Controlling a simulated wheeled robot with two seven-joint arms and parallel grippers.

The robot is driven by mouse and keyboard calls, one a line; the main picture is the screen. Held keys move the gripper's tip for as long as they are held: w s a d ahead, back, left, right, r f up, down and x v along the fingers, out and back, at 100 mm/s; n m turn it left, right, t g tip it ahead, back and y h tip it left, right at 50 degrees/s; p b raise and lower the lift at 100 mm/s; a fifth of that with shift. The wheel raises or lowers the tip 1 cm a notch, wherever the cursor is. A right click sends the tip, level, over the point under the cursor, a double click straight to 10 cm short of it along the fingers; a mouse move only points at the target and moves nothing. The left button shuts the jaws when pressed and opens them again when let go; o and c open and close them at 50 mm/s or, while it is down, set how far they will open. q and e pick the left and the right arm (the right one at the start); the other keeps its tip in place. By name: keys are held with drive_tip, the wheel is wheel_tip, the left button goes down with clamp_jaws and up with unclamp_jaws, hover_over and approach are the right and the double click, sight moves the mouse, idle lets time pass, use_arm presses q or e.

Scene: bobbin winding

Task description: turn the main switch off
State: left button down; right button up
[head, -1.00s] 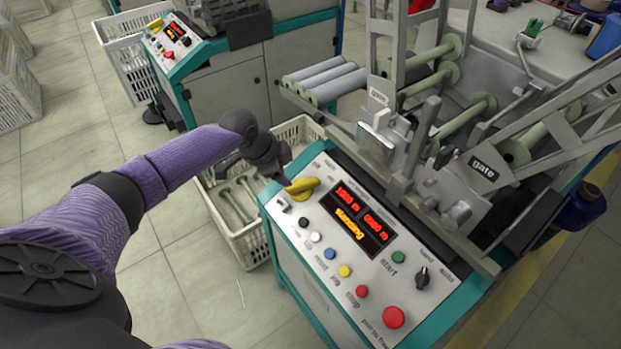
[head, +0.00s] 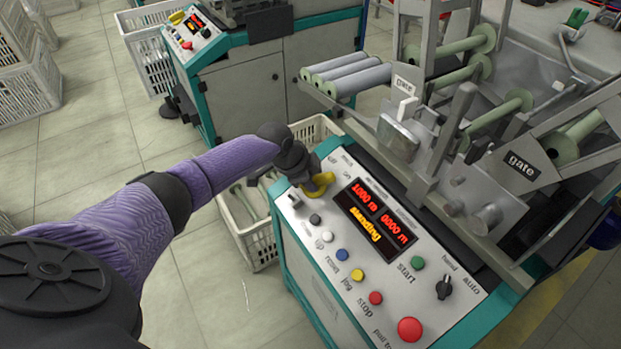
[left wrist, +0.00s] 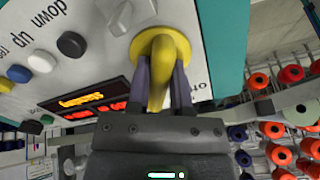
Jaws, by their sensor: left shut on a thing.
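The main switch is a yellow knob (head: 321,187) at the far left corner of the machine's sloped control panel (head: 345,240). My left gripper (head: 308,178) is at the switch and partly hides it in the head view. In the left wrist view, the yellow switch (left wrist: 159,58) stands between the two fingers of my left gripper (left wrist: 161,82), which are shut on its handle. The panel's display (head: 374,222) is lit with red and orange text. My right gripper is not in view.
Several small buttons line the panel, with a red stop button (head: 409,329) and a black selector (head: 444,287) at right. A white crate (head: 262,247) stands beside the machine. Metal gate arms (head: 425,150) and green rollers rise behind the panel.

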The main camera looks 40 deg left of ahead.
use_arm(q)
drive_tip(key=shift+n, duration=0.3)
drive_tip(key=shift+r+n+p, duration=0.15)
drive_tip(key=shift+n+p, duration=0.55)
drive_tip(key=shift+n, duration=0.2)
drive_tip(key=shift+n+p, duration=0.4)
drive_tip(key=shift+n, duration=0.5)
drive_tip(key=n+p, duration=0.1)
drive_tip(key=n, duration=0.1)
drive_tip(key=shift+n, duration=0.4)
drive_tip(key=n+p, duration=0.1)
drive_tip(key=n, duration=0.2)
drive_tip(key=shift+n, duration=0.9)
drive_tip(key=shift+w+a+n, duration=0.1)
drive_tip(key=shift+n, duration=0.2)
